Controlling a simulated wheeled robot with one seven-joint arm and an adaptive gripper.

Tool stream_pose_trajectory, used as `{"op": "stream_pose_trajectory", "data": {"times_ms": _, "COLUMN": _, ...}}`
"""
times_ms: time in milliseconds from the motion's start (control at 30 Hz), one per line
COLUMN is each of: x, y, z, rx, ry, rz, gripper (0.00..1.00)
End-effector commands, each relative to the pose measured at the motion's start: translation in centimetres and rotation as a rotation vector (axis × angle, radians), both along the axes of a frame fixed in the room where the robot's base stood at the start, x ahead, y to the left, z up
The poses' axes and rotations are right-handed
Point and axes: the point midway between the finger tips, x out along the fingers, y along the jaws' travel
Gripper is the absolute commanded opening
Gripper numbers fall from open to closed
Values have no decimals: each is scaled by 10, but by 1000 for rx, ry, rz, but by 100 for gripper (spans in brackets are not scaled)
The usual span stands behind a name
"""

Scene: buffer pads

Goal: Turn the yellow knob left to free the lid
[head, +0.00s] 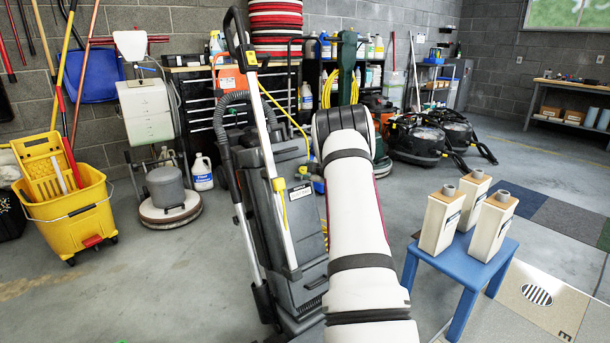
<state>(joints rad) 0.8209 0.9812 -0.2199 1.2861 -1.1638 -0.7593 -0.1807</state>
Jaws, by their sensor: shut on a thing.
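A dark grey upright floor machine (292,240) stands in the middle, partly behind my white arm. A small yellow part (278,184) shows at its upper front, beside a pale label; I cannot tell whether this is the yellow knob. The lid cannot be made out clearly. My arm rises from the bottom edge to a black joint, and what lies beyond that joint is hidden. My gripper is not visible, so its place relative to the knob does not show.
A blue stool (463,262) with several cream containers stands close on the right. A yellow mop bucket (72,212) and a floor polisher (168,195) are on the left. Black vacuums (418,140) stand behind. The floor at front left is clear.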

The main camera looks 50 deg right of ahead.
Motion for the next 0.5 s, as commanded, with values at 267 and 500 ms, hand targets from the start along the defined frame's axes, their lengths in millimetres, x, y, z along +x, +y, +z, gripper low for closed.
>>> {"op": "stream_pose_trajectory", "data": {"times_ms": 267, "x": 0, "y": 1, "z": -4, "rx": -210, "ry": 52, "rz": 79, "gripper": 0}}
{"op": "stream_pose_trajectory", "data": {"times_ms": 500, "x": 0, "y": 1, "z": -4, "rx": -334, "ry": 81, "rz": 128, "gripper": 0}}
